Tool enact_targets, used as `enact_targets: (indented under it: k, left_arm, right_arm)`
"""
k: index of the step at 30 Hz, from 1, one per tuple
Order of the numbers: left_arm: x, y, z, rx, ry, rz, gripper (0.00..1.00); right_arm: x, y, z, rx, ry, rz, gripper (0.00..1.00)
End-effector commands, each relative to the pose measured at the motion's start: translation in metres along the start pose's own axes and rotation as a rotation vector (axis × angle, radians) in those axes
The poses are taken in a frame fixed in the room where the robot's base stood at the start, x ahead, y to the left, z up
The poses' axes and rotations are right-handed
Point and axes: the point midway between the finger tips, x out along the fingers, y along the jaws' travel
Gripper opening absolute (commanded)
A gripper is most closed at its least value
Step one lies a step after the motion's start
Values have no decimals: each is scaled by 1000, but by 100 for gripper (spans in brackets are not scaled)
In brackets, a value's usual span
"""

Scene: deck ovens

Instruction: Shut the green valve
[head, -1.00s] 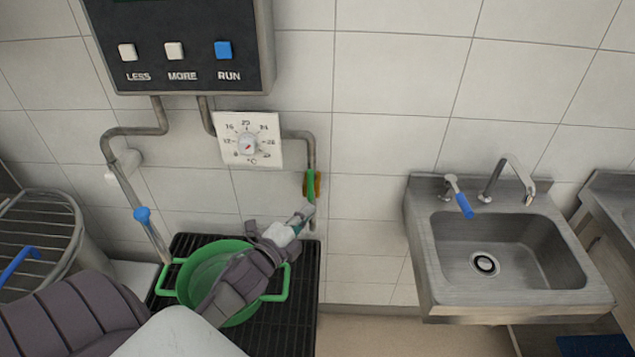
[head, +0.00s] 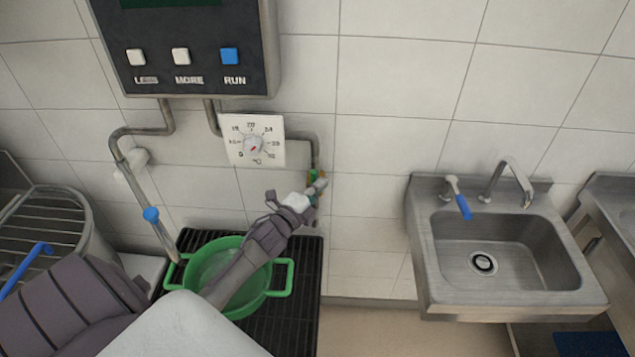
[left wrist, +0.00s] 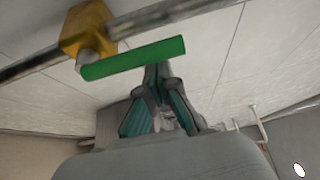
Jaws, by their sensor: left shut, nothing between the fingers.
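The green valve shows in the head view as a small green handle (head: 313,175) on the vertical pipe right of the dial, mostly hidden by my left gripper. In the left wrist view, the green handle (left wrist: 135,58) runs roughly along the pipe, beside the brass valve body (left wrist: 88,28). My left gripper (head: 319,185) is at the handle. Its fingers (left wrist: 158,70) are shut and empty, with the tips right by the handle's middle; I cannot tell whether they touch it. My right gripper is not in view.
A green pot (head: 226,305) sits on a black grate (head: 305,285) below my left arm. A control box (head: 185,55) and dial plate (head: 252,140) are on the wall above. A blue-handled valve (head: 151,214) is on the left pipe. A steel sink (head: 425,265) stands at right.

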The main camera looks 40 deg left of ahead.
Motion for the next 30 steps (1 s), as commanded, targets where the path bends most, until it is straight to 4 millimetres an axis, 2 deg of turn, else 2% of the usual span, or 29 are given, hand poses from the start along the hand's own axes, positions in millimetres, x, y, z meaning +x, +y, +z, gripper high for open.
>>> enact_targets:
  k: [14, 30]
  left_arm:
    - [-2, 1, 4, -3, 0, -1, 0]
    - [-5, 1, 11, -86, -1, -51, 0]
  right_arm:
    - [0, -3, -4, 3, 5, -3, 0]
    - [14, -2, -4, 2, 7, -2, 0]
